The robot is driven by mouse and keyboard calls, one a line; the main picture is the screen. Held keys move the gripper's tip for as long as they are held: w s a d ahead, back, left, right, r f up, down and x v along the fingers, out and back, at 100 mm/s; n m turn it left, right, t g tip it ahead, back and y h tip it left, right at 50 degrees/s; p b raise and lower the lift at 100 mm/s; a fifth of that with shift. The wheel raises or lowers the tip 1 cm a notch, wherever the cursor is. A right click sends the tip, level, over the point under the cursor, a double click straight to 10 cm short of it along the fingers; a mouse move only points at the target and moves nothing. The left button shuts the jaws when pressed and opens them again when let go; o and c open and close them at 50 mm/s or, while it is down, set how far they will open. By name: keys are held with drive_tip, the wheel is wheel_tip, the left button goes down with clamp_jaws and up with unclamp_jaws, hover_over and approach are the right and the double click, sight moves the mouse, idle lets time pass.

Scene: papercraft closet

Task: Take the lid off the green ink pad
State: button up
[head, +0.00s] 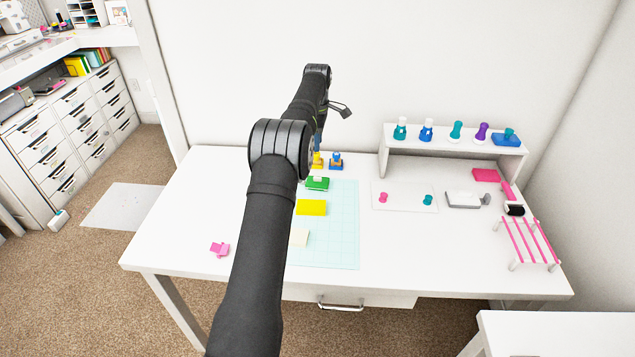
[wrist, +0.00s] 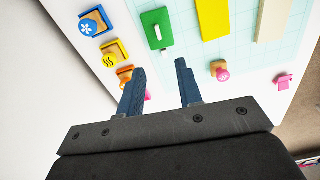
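I cannot tell the lid's edge from the pad's body. My gripper (wrist: 161,85) is open and empty, its two blue fingers apart. In the wrist view the pad appears beyond the fingertips, with a visible gap. In the head view my arm hides most of my gripper.
Blue (wrist: 96,22), yellow (wrist: 114,53) and orange (wrist: 125,73) stamps stand beside the pad; a finger partly covers the orange one. A yellow block (head: 311,208) and the grid mat (head: 338,240) lie in front. A white shelf (head: 455,143) with several stamps stands right.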

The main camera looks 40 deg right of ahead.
sight(318, 180)
wheel_tip(318, 180, down, 15)
drive_tip(key=shift+w+d+r, duration=0.15)
clamp_jaws()
idle(0.4)
